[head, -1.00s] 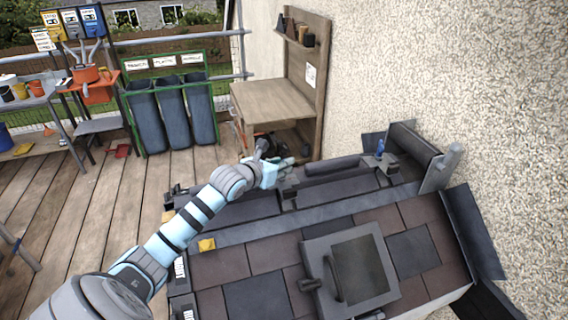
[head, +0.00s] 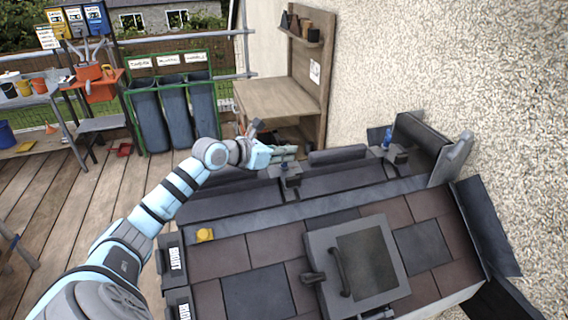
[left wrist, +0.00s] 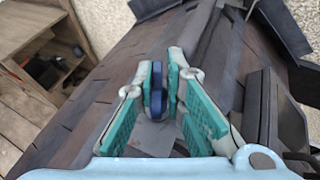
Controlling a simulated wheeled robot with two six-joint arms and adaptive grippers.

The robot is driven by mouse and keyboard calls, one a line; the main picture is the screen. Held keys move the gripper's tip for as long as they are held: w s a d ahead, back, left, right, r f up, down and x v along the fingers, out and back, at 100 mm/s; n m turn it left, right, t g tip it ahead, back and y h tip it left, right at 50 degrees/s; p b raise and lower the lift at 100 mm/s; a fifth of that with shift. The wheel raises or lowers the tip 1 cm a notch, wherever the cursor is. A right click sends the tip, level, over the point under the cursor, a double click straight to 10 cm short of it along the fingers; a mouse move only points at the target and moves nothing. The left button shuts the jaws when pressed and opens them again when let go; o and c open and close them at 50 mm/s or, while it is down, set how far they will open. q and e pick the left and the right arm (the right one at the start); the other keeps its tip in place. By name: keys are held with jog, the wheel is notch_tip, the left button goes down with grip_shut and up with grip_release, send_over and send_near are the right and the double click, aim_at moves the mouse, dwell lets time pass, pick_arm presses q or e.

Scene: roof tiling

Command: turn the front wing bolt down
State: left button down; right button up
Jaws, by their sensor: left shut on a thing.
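The front wing bolt (left wrist: 157,90) is a blue, thin piece standing between the teal-padded fingers of my left gripper (left wrist: 163,92) in the left wrist view. The fingers are closed on it from both sides. In the head view my left gripper (head: 287,153) reaches over the ridge from the left, at a dark clamp block (head: 288,176). A little blue of the bolt shows just under the fingertips. A second blue wing bolt (head: 387,139) stands free on another dark block (head: 393,156) further right along the ridge. My right gripper is not in view.
Dark ridge pieces (head: 345,180) line the ridge. Below them lie the tiled slope, a roof window (head: 352,268) with a handle, and a yellow item (head: 204,235). A rough wall (head: 480,80) rises at the right. A wooden shelf unit (head: 283,98) stands behind the ridge.

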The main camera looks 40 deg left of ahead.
pick_arm(q)
jog(key=shift+w+a+f+m+h+b, duration=0.1)
jog(key=shift+a+f+m+h+b, duration=0.1)
jog(key=shift+m+h+b, duration=0.85)
jog(key=shift+r+m+g+h+b, duration=0.25)
jog(key=shift+m+g+h+b, duration=0.3)
jog(key=shift+h+b, duration=0.15)
jog(key=shift+r+m+g+h, duration=0.15)
jog(key=shift+m+g+h, duration=0.7)
jog(key=shift+m+h, duration=0.5)
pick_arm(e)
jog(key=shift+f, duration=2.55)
pick_arm(q)
jog(key=shift+d, duration=0.1)
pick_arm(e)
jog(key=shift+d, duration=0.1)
pick_arm(q)
jog(key=c, duration=1.7)
grip_release()
jog(key=shift+w+f, duration=0.15)
jog(key=shift+f, duration=0.05)
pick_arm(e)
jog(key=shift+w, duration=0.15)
pick_arm(q)
jog(key=v, duration=1.2)
jog(key=shift+w+a, duration=0.15)
jog(key=shift+a, duration=0.05)
